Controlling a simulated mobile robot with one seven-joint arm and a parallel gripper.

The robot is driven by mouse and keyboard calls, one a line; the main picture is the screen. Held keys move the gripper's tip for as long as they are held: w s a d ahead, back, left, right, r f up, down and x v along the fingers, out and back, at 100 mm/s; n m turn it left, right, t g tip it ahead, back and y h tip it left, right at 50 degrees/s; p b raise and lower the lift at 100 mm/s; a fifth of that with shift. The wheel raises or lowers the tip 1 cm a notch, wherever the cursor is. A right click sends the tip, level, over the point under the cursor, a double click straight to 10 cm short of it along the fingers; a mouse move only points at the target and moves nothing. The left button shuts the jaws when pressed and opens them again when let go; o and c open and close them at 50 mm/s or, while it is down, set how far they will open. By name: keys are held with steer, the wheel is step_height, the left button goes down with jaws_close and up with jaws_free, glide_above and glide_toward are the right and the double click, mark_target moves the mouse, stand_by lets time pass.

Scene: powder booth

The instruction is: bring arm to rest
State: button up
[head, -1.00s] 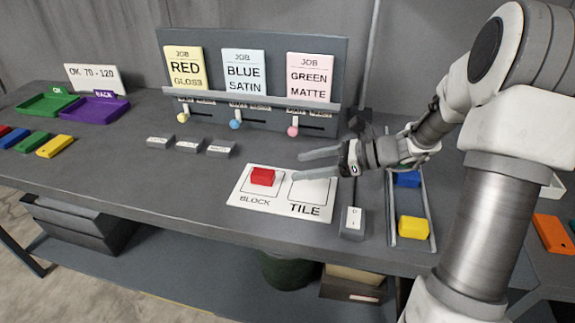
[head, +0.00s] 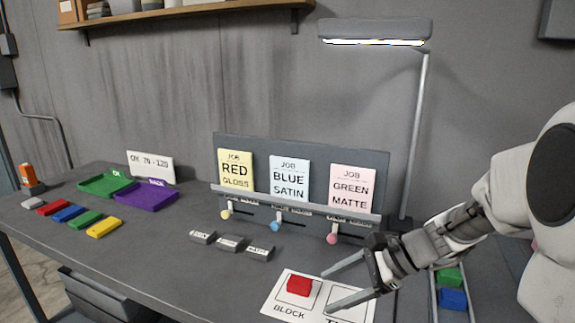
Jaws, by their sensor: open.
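My gripper (head: 338,287) is in the lower right of the head view, at the end of my arm. Its two long grey fingers are apart, with nothing between them. They point left, over or near the white card (head: 275,305) marked BLOCK and, partly cut off, a second field. A red block (head: 299,285) lies on the BLOCK field, just left of the fingertips and apart from them as seen here. The exact height of the fingers above the card cannot be told.
Green (head: 106,185) and purple (head: 147,195) trays and coloured tiles (head: 103,228) are at left. A lamp (head: 375,31) stands behind. A rail track (head: 434,300) holds green and blue blocks.

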steer(key=s+d+r+n+t+h+p, duration=0.3)
steer(key=s+r+n+h+p, duration=0.3)
steer(key=s+r+n, duration=0.8)
steer(key=s+d+n+h, duration=0.1)
steer(key=s+n+h, duration=0.1)
steer(key=h, duration=0.1)
steer(key=shift+s+r+n+h, duration=0.15)
steer(key=shift+s+n+h, duration=0.15)
steer(key=shift+s, duration=0.1)
